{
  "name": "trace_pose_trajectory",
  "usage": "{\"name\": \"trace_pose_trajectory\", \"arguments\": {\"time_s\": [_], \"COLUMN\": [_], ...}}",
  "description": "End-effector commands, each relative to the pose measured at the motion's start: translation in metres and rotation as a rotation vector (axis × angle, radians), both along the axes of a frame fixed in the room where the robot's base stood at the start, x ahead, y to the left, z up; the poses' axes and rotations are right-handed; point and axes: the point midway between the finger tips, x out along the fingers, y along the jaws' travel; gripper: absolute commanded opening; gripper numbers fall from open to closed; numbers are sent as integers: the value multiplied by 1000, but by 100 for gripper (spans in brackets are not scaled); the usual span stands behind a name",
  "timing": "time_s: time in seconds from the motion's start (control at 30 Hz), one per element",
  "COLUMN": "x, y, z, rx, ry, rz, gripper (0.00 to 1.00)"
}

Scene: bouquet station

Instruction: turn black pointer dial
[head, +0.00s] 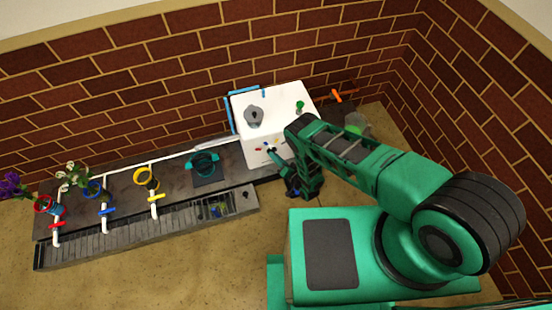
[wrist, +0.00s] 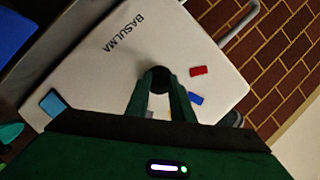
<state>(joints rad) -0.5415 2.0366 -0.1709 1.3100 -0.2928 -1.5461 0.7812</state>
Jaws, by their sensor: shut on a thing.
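The black pointer dial (wrist: 160,75) is a dark round knob on the white panel in the wrist view. My gripper (wrist: 160,82) has its two green fingers closed around it, one on each side, and they hide its sides. The dial's pointer direction cannot be made out. In the head view my gripper (head: 274,152) is at the front face of the white unit (head: 278,103), and the dial is too small and covered there to tell.
A red piece (wrist: 199,71) and a blue piece (wrist: 195,98) sit close right of the dial. A light blue piece (wrist: 54,102) is at the panel's left edge.

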Motion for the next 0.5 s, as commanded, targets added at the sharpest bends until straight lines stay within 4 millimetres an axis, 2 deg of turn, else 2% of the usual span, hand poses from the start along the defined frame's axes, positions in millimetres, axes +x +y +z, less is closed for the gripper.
{"name": "trace_pose_trajectory", "arguments": {"time_s": [0.5], "x": [1], "y": [-4], "z": [-1], "rx": [29], "ry": [10], "rz": [-3], "gripper": [0]}}
